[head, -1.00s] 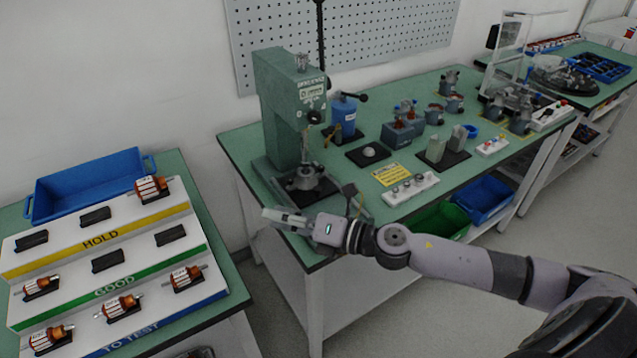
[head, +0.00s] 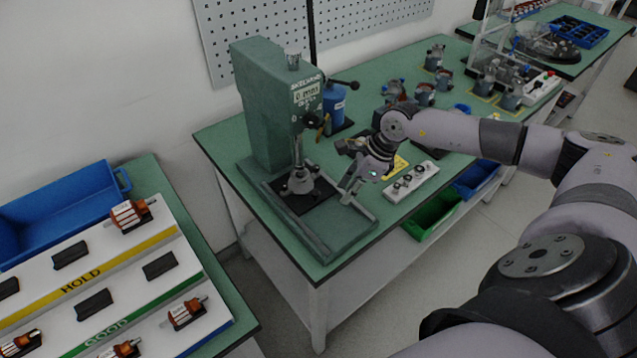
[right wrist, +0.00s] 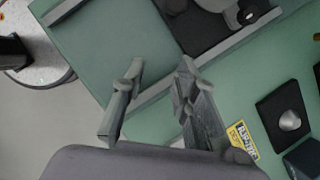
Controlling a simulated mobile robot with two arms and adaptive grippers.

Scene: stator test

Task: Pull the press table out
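The green press (head: 262,115) stands at the left end of the workbench. Its press table (head: 310,200), a dark plate carrying a small grey fixture (head: 300,181), sits under the ram between two rails on the base. The plate also shows at the top of the right wrist view (right wrist: 178,22). My right gripper (head: 353,184) is over the right-hand side of the press base. In the right wrist view its two fingers (right wrist: 158,85) are apart, with a rail running diagonally between them. I cannot tell whether they touch it. My left gripper is out of view.
A white block with metal parts (head: 412,182) and a yellow label lie right of the gripper. Green (head: 432,214) and blue bins sit below the bench edge. A stepped rack (head: 110,262) stands on the left bench. The front of the press base is clear.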

